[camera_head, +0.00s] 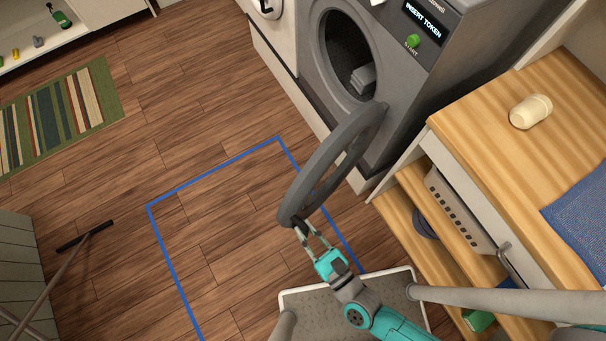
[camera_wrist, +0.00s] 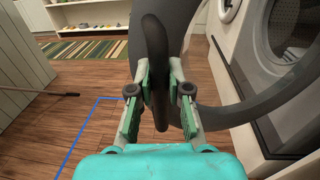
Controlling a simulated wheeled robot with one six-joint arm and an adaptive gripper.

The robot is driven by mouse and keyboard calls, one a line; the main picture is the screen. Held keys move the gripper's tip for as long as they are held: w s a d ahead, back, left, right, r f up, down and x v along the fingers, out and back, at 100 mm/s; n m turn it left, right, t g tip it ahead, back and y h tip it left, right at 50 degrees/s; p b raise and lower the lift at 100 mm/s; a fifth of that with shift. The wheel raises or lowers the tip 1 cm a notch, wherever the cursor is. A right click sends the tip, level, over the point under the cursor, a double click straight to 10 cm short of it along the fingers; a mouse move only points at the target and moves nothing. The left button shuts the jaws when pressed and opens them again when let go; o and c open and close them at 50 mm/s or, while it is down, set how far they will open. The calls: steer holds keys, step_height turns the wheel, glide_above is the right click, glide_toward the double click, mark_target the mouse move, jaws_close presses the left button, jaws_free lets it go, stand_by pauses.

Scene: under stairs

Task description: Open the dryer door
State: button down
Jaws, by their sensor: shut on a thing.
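The dryer (camera_head: 400,60) is a grey machine with a lit panel reading "INSERT TOKEN" and a green START button. Its round grey door (camera_head: 322,160) stands swung wide open, away from the drum opening (camera_head: 350,55). Folded pale cloth (camera_head: 362,78) shows inside the drum. My gripper (camera_head: 302,228) is shut on the dark handle at the door's free edge. In the wrist view the handle (camera_wrist: 156,65) sits between the fingers of my gripper (camera_wrist: 160,90), and the door ring (camera_wrist: 215,115) extends to the right behind it.
Blue tape (camera_head: 215,170) marks the floor. A broom (camera_head: 85,237) and striped rug (camera_head: 55,115) lie left. Open floor is at centre-left.

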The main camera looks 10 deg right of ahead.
steer(key=shift+d, duration=0.1)
steer(key=c, duration=1.1)
jaws_free()
steer(key=shift+w, duration=0.1)
steer(key=shift+r, duration=0.1)
step_height(320, 180, up, 10)
steer(key=shift+f, duration=0.1)
